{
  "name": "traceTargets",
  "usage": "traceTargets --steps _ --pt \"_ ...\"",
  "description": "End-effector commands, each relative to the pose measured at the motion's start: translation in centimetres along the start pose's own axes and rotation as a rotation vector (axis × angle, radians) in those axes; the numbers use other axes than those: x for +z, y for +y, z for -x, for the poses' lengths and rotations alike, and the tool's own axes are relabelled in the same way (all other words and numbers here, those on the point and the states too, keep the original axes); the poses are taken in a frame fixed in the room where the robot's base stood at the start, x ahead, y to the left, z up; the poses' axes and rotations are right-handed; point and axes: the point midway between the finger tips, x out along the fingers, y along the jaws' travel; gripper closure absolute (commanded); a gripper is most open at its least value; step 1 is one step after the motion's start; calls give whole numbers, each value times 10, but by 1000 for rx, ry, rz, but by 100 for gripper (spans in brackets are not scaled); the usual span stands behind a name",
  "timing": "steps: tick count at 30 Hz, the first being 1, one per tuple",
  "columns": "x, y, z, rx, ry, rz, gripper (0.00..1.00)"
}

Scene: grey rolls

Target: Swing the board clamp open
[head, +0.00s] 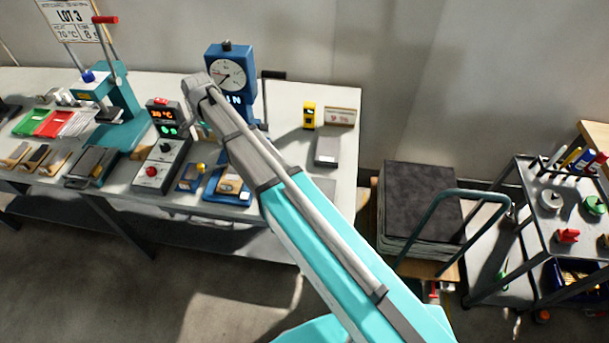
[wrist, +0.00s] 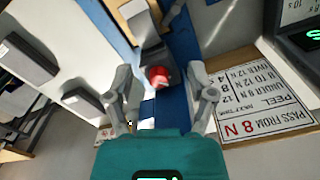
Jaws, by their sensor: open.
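In the wrist view a red knob (wrist: 158,77) sits on a dark grey bracket, beside a blue upright strip (wrist: 180,60); it looks like the board clamp's handle. My gripper (wrist: 160,88) is open, with one grey finger on each side of the knob. I cannot tell whether either finger touches it. In the head view the blue dial gauge stand (head: 230,72) rises behind my arm. A blue base with a tan piece (head: 230,186) lies below it.
The white bench (head: 335,98) holds a control box (head: 163,145), a yellow device (head: 309,115) and a grey pad (head: 327,151). A teal press (head: 122,95) stands left. A "PASS FROM 8 N" sign (wrist: 262,100) lies right of my fingers. A trolley (head: 545,215) stands at right.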

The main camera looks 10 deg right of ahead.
Motion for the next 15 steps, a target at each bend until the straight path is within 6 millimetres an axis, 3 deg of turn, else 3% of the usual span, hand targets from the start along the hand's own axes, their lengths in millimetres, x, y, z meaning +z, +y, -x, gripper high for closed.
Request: traceTargets --steps 15 --pt "-28 69 -17 0 0 129 29"
